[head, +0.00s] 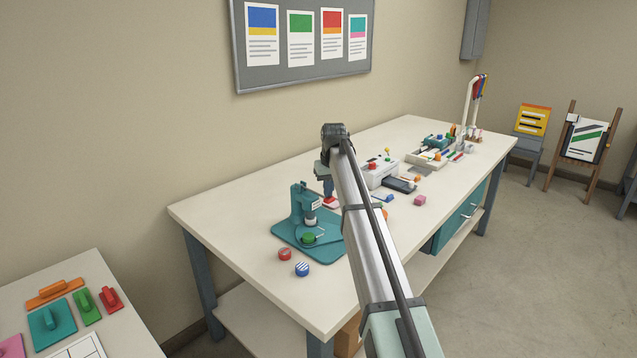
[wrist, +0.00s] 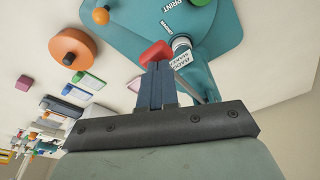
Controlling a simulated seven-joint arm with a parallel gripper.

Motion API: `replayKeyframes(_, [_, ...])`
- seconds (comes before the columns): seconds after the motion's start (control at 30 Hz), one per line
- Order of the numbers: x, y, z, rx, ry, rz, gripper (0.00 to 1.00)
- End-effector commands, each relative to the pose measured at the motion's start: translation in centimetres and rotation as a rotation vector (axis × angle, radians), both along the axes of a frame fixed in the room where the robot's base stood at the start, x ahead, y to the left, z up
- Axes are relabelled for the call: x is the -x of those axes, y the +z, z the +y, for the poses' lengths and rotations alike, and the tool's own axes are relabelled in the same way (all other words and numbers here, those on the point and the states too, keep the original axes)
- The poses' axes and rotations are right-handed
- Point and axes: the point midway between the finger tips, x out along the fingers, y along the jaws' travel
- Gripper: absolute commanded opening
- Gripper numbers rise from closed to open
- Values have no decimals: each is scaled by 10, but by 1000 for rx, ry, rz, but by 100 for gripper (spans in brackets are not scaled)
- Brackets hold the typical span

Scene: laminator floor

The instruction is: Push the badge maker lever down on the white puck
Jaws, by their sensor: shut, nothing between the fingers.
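The teal badge maker (head: 300,203) stands on its flat teal base near the left end of the long table. A pale, white-ringed cylinder (head: 310,221) sits under its head, and a green disc (head: 308,238) is on the base in front. I cannot make out a separate white puck. A red grip (head: 331,202), apparently the lever's end, shows right of the press. My gripper (head: 328,188) is just above it, partly hidden by my arm. In the wrist view my gripper (wrist: 155,72) is shut and empty, its tips close to the red grip (wrist: 155,53); contact is unclear.
A red puck (head: 285,254) and a blue-striped puck (head: 302,269) lie in front of the base. A white machine (head: 380,175), pink block (head: 419,201) and several small items stand farther right. The table's front left is clear. A side table (head: 120,330) is at lower left.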

Motion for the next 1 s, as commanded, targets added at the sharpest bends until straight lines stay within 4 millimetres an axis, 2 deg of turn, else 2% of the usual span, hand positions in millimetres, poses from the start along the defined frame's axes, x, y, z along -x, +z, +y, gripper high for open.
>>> replayKeyframes(1.0, [-1, 58, 0, 0, 0, -1, 0])
